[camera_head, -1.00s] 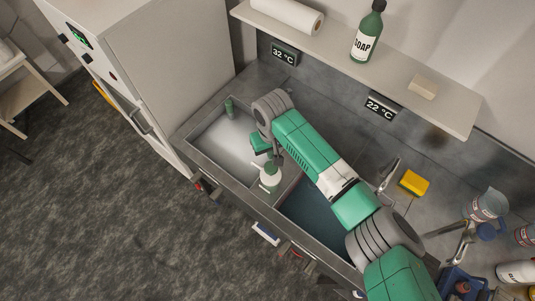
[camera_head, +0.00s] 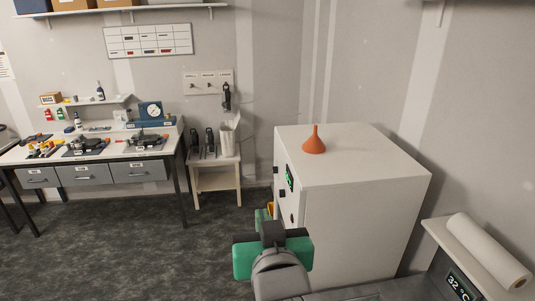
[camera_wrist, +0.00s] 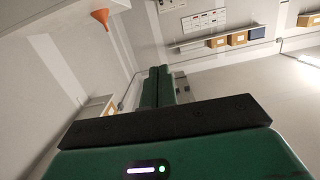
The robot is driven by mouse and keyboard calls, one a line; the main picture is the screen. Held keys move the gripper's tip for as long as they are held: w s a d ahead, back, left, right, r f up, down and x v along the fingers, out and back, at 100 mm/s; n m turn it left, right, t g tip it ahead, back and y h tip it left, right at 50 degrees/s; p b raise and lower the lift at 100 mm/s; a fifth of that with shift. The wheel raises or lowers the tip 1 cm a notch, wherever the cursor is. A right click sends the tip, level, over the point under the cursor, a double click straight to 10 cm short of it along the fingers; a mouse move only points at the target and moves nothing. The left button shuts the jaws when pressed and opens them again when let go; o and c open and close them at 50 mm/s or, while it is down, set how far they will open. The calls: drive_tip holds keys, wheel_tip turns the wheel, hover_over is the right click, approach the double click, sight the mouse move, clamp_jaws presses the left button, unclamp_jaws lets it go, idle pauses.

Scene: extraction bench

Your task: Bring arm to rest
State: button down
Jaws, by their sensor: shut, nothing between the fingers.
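My gripper (camera_head: 272,234) is at the lower middle of the head view, raised in front of the white cabinet and pointing away from the camera. Its green body and dark front part show, with my grey wrist behind it. In the wrist view, its two green fingers (camera_wrist: 160,82) lie together past a black bar, shut with nothing between them. My wrist hides part of the fingers in the head view.
The white cabinet (camera_head: 370,190) stands right of centre with an orange funnel (camera_head: 313,142) on top. A shelf with a paper roll (camera_head: 488,250) is at lower right. A workbench (camera_head: 110,150) and a small stand (camera_head: 215,170) are farther left, beyond open floor.

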drive_tip(key=s+r+m+t+h, duration=0.1)
drive_tip(key=s+r+t, duration=0.7)
drive_tip(key=s+r, duration=1.1)
drive_tip(key=shift+m+t+h, duration=0.3)
drive_tip(key=shift+t+h, duration=0.1)
drive_tip(key=shift+h, duration=0.4)
